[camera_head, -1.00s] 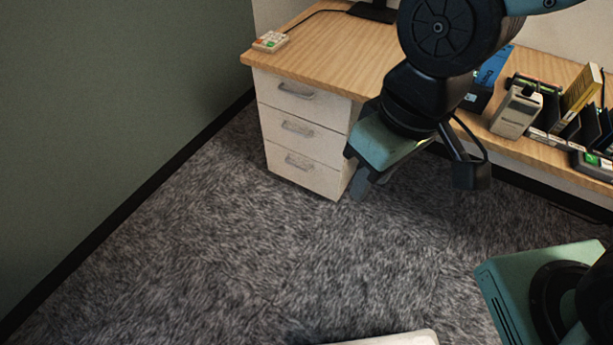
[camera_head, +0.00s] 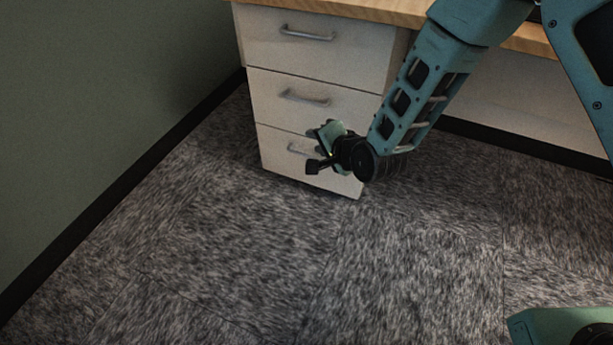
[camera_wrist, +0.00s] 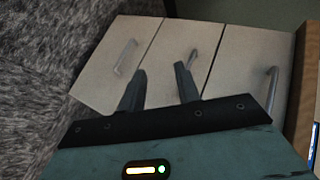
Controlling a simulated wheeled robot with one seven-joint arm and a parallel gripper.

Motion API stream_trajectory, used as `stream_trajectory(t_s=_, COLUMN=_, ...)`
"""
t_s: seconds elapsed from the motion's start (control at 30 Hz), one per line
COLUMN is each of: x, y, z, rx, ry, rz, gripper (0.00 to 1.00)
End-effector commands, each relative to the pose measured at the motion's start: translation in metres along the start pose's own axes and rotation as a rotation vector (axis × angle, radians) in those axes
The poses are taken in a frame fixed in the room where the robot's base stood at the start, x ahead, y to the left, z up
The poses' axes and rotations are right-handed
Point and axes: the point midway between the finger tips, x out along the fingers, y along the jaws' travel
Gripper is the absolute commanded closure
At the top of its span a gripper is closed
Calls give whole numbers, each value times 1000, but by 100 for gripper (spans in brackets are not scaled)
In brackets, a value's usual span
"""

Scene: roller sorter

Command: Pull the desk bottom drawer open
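The bottom drawer (camera_head: 280,163) is the lowest of three pale drawer fronts and looks closed, flush with those above. Its grey bar handle (camera_head: 298,149) is partly hidden behind my gripper (camera_head: 315,150), which is in front of the drawer's right part. In the wrist view the cabinet lies sideways, with the bottom drawer (camera_wrist: 97,75) at left and its handle (camera_wrist: 125,57) beyond the left finger. My gripper (camera_wrist: 160,84) is open and empty there, its fingers apart and pointing at the drawer fronts. Contact with the handle is not visible.
The middle drawer (camera_head: 275,95) and top drawer (camera_head: 265,40) are above, both closed, with bar handles. The wooden desk top (camera_head: 385,12) overhangs them. A green wall (camera_head: 100,100) stands at left. The carpet (camera_head: 230,250) in front is clear.

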Motion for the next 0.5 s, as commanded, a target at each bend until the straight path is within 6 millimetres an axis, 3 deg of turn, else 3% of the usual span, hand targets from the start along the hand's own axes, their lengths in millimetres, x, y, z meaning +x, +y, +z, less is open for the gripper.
stream_trajectory(t_s=0.03, x=28, y=44, z=4, rx=56, ry=27, rz=-30, gripper=68)
stream_trajectory(t_s=0.2, x=74, y=117, z=3, rx=234, ry=109, rz=-168, gripper=68)
stream_trajectory(t_s=0.33, x=93, y=160, z=3, rx=337, ry=149, rz=-259, gripper=68)
stream_trajectory(t_s=0.5, x=102, y=188, z=2, rx=411, ry=175, rz=-334, gripper=68)
